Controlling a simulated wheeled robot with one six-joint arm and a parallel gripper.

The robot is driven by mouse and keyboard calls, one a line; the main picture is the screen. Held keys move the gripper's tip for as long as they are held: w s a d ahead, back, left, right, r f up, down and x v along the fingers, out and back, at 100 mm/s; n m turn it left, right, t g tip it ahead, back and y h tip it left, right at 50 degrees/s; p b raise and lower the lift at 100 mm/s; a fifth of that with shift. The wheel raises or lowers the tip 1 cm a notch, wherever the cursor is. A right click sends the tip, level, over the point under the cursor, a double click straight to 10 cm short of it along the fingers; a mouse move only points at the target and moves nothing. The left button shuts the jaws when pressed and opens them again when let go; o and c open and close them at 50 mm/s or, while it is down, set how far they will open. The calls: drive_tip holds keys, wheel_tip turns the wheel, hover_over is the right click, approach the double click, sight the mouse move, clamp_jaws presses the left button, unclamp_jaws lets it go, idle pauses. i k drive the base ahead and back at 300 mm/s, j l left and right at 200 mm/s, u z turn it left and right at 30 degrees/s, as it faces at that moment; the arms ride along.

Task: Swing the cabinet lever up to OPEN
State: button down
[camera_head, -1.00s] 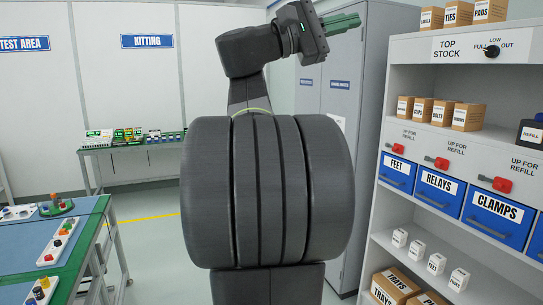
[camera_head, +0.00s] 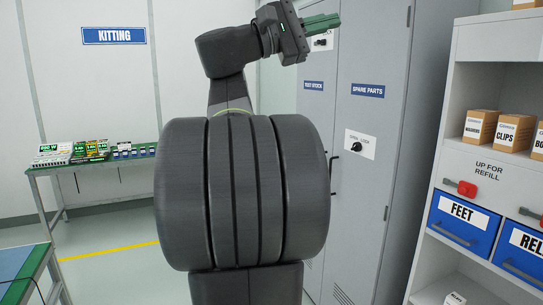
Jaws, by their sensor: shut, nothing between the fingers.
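The tall grey cabinet (camera_head: 368,55) stands behind and right of my arm, its doors closed, with blue labels, one reading SPARE PARTS. A white plate on its door carries a small black knob or lever (camera_head: 357,147); the print is too small to read surely. A second white plate with a dark knob (camera_head: 320,42) sits higher, partly hidden by my gripper. A dark door handle (camera_head: 332,163) shows beside my arm. My gripper (camera_head: 322,22) is raised at the top, its green fingers shut and empty, pointing right. It overlaps the cabinet in the picture; contact cannot be told.
A shelf unit (camera_head: 447,130) with blue bins, cartons and a red lever (camera_head: 461,187) stands at the right. A bench (camera_head: 95,164) with small devices is at the back left. A table corner (camera_head: 25,265) is at the lower left. Floor shows between bench and table.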

sight(324, 42)
drive_tip(key=i+l, duration=0.1)
drive_tip(key=i, duration=1.7)
drive_tip(key=i+j+z, duration=0.35)
drive_tip(key=i+j, duration=0.15)
drive_tip(key=i, duration=0.25)
drive_tip(key=i+j+z, duration=0.35)
drive_tip(key=i+j, duration=0.3)
